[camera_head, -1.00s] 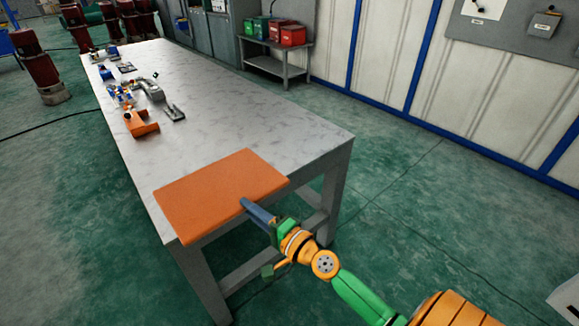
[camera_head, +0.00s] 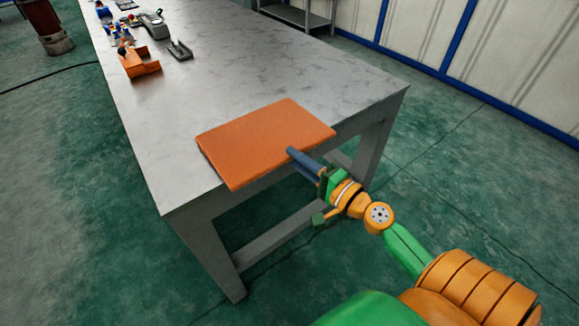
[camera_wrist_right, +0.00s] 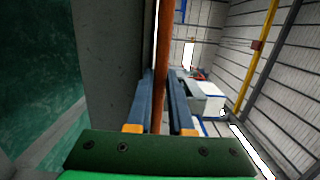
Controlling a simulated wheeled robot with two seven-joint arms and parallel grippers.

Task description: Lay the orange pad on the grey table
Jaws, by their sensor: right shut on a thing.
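The orange pad (camera_head: 264,142) is a flat rectangle at the near end of the grey table (camera_head: 240,70). It looks roughly level, with its near edge at or over the table's front edge. I cannot tell whether it touches the top. My right gripper (camera_head: 292,152) is shut on the pad's near right edge. In the right wrist view the pad (camera_wrist_right: 161,50) shows edge-on between the two blue fingers of the gripper (camera_wrist_right: 160,95), beside the table. My left gripper is not in view.
An orange bracket (camera_head: 138,64), a dark grey part (camera_head: 180,50) and several small parts lie at the table's far left. The tabletop between them and the pad is clear. A grey shelf (camera_head: 300,16) stands behind the table. Green floor surrounds it.

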